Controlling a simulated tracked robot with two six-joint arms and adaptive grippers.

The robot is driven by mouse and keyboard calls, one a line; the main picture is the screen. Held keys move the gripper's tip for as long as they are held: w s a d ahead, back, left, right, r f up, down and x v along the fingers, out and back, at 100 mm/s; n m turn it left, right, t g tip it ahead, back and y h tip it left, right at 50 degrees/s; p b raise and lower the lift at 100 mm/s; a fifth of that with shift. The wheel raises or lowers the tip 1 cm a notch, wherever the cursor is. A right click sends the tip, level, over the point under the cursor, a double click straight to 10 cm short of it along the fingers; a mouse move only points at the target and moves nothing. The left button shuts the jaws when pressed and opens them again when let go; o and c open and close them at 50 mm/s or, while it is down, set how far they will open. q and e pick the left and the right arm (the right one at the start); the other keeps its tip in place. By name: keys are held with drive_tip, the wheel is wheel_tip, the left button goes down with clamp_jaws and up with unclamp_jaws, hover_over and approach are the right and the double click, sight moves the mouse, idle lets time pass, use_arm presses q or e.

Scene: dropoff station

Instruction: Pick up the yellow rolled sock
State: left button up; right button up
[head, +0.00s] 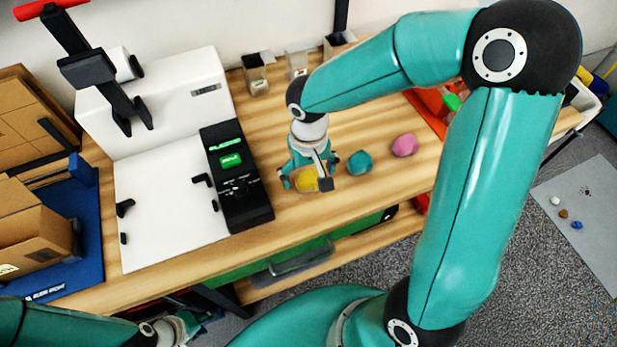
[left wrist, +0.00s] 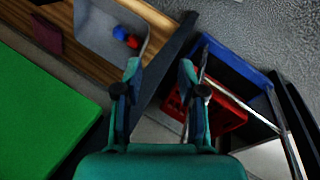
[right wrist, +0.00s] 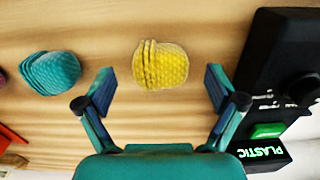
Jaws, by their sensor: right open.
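The yellow rolled sock (head: 307,180) lies on the wooden table, partly hidden by my right gripper in the head view. In the right wrist view the yellow sock (right wrist: 160,65) is whole and lies ahead, between the lines of the two open fingers. My right gripper (head: 308,181) is open and above the sock; its fingertips (right wrist: 160,88) stand apart on either side with gaps. My left gripper (head: 188,325) is low at the bottom left of the head view. In the left wrist view its fingers (left wrist: 160,72) are apart with nothing between them.
A teal rolled sock (head: 360,163) and a pink one (head: 404,145) lie to the right of the yellow sock. A black device (head: 237,190) with a green screen reading PLASTIC stands close on the left. Small bins (head: 256,80) stand at the back.

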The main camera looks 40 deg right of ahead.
wheel_tip(320, 180, down, 2)
drive_tip(key=shift+c, duration=0.2)
drive_tip(key=c, duration=1.1)
drive_tip(key=shift+r, duration=0.1)
drive_tip(key=shift+c, duration=0.2)
